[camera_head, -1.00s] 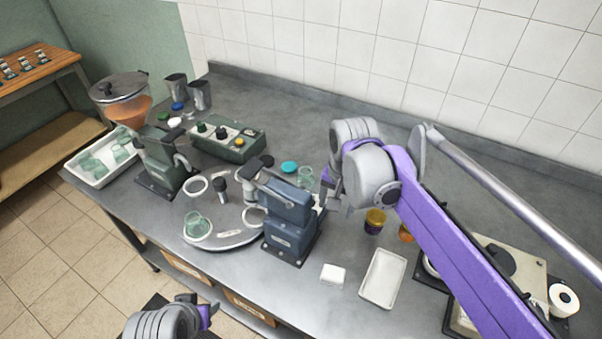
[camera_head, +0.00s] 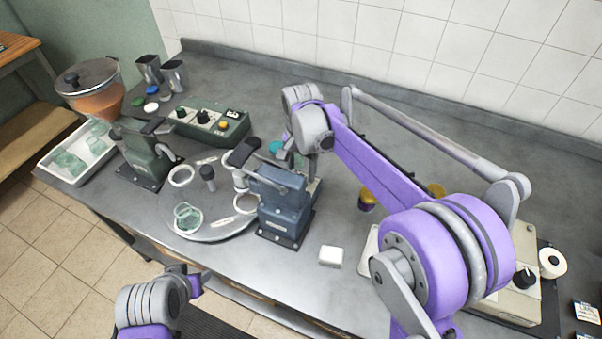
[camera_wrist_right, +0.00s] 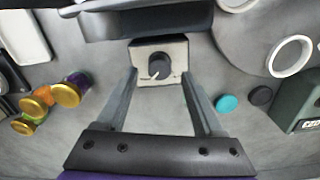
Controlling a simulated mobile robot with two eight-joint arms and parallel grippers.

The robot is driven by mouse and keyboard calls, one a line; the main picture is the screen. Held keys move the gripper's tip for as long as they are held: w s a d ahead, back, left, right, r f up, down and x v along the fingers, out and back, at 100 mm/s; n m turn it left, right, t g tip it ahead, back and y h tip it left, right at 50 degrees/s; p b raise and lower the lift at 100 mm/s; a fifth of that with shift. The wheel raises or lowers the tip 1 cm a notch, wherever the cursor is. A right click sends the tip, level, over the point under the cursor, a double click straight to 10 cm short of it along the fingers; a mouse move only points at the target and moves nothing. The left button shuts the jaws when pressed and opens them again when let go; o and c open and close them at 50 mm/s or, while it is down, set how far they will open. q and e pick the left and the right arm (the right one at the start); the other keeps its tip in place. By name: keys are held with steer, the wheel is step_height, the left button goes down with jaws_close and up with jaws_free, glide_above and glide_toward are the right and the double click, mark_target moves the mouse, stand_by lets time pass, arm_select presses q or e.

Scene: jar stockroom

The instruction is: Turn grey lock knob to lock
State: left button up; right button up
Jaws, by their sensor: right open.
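In the right wrist view the dark grey lock knob (camera_wrist_right: 158,67) sits on a pale box behind the blue machine (camera_head: 280,205), with a light pointer line slanting toward the lower left. My right gripper (camera_wrist_right: 158,76) is open, with one finger on either side of the knob's box. I cannot tell whether the fingers touch anything. In the head view the knob is hidden behind the blue machine and my right arm. My left gripper (camera_head: 198,282) is at the bottom left, off the counter's front edge; its fingers are not clear.
A round turntable (camera_head: 212,235) with white rings and a glass jar stands left of the blue machine. A green control box (camera_head: 210,125) is behind it. A teal lid (camera_wrist_right: 227,103) and a black lid (camera_wrist_right: 261,96) lie right of the gripper; filled jars (camera_wrist_right: 66,95) stand left.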

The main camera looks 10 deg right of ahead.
steer(key=shift+f, duration=1)
jaws_close()
